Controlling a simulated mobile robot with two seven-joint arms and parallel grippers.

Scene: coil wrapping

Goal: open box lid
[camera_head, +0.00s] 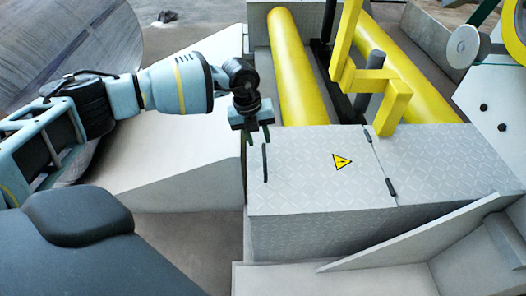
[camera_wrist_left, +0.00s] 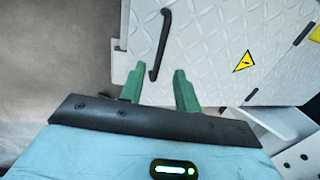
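The box (camera_head: 310,232) is a grey metal box with a diamond-plate lid (camera_head: 305,185), which lies flat and shut. A black bar handle (camera_head: 265,165) sits near the lid's left edge, and a yellow warning triangle (camera_head: 342,161) is on the lid. My left gripper (camera_head: 256,140) is over the lid's far left corner, close to the handle's far end. In the left wrist view its two green fingers (camera_wrist_left: 159,76) are apart, with the lower end of the handle (camera_wrist_left: 161,45) appearing between their tips. I cannot tell whether they touch it. My right gripper is out of view.
Yellow rollers (camera_head: 297,65) and a yellow upright frame (camera_head: 345,45) stand behind the box. A second plate panel (camera_head: 445,155) adjoins the lid on the right, with black hinges (camera_head: 391,187) between. A pale sloped block (camera_head: 185,150) lies left; a large coil (camera_head: 65,45) is behind it.

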